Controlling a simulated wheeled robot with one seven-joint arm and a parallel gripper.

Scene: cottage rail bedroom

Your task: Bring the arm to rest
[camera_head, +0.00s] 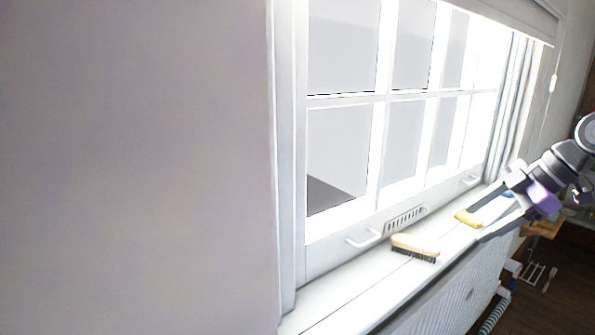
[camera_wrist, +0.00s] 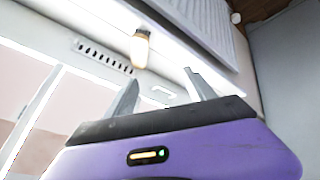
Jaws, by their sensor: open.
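My gripper (camera_head: 478,229) is at the right of the head view, over or beside the window sill, with its fingers pointing left. Its two fingers stand apart with nothing between them, as the wrist view (camera_wrist: 161,77) shows. A brush (camera_head: 415,247) with a pale wooden back and dark bristles lies on the sill (camera_head: 345,297), left of the fingertips and apart from them. The brush also shows beyond the fingers in the wrist view (camera_wrist: 140,48).
A yellow item (camera_head: 466,217) lies on the sill, partly behind my fingers. The window (camera_head: 378,100) has a handle (camera_head: 364,239) and a slotted vent (camera_head: 405,220) close by. A white radiator (camera_head: 460,297) is below the sill. A plain wall (camera_head: 135,165) fills the left.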

